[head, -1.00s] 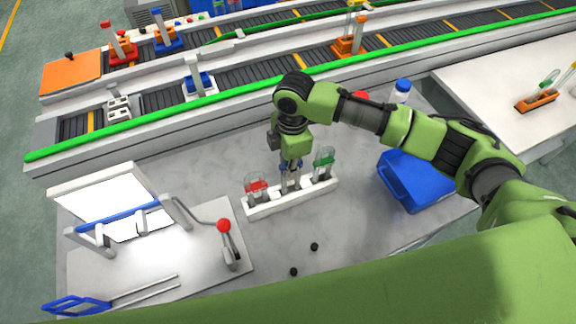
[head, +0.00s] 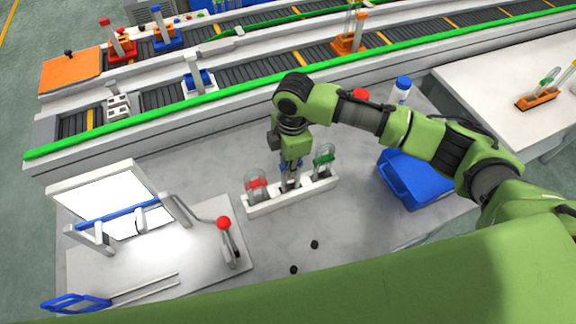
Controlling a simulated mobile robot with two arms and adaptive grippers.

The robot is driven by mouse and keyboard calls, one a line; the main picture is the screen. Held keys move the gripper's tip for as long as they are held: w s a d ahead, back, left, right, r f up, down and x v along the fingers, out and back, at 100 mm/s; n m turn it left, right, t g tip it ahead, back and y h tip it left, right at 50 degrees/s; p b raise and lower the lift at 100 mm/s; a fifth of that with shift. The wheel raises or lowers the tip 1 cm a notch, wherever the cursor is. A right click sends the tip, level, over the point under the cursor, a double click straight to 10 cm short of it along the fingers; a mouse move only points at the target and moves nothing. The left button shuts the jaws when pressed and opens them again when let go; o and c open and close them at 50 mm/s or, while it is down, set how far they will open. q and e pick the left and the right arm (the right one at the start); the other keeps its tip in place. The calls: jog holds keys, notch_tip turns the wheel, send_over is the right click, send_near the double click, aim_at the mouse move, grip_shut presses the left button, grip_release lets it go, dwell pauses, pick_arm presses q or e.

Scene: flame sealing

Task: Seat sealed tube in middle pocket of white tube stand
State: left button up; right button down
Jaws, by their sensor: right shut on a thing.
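The white tube stand (head: 262,207) stands on the grey table in the middle of the view. A tube with red content or band (head: 257,184) is in its left pocket. A tube with a green band (head: 323,160) is at its right pocket. My right gripper (head: 291,178) points down over the middle pocket, shut on a tube with some blue showing near the fingers. The fingers hide most of this tube, so I cannot tell how deep it sits in the pocket. My left gripper does not show.
A blue bin (head: 415,178) stands to the right, with a white bottle with a blue cap (head: 402,88) behind it. At left is a white board with a red-knobbed lever (head: 223,223). Two small black knobs (head: 314,244) lie in front. A conveyor with green rails (head: 150,122) runs behind.

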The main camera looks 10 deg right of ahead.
jog(key=shift+f+b, duration=0.6)
jog(key=shift+f, duration=1.1)
jog(key=c, duration=2)
grip_release()
jog(key=shift+o, duration=0.2)
jog(key=shift+r+p, duration=2.35)
jog(key=shift+p, duration=0.2)
jog(key=r, duration=1.2)
jog(key=shift+d, duration=0.25)
jog(key=shift+f, duration=0.1)
